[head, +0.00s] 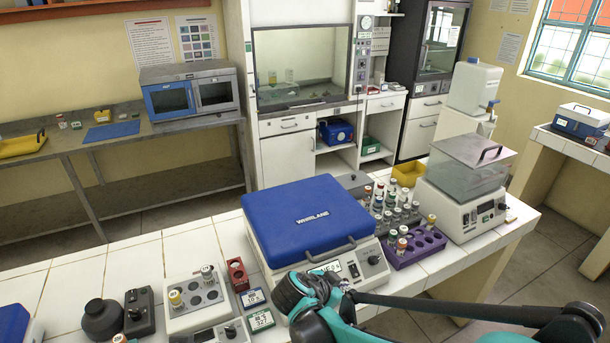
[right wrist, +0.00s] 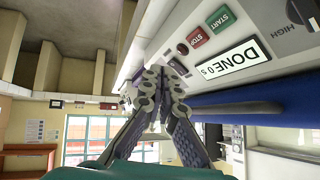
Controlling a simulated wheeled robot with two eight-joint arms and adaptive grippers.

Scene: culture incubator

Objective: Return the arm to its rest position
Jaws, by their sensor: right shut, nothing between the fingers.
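My right gripper (head: 342,284) is at the front of the blue-lidded WHIRLANE machine (head: 307,218), low in the head view, partly hidden by its own teal and black wrist. In the right wrist view its fingers (right wrist: 154,76) are closed together with nothing between them. They point along the machine's white front panel (right wrist: 220,65), which has a green START button (right wrist: 221,18), a red STOP button (right wrist: 200,37) and a display reading DONE 0 s. Whether the fingertips touch the panel, I cannot tell. The machine's lid is down. My left gripper is not in view.
A purple rack (head: 416,248) and several capped tubes stand right of the machine, beside a water bath (head: 467,185) with a clear cover. The left rear tiles are clear.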

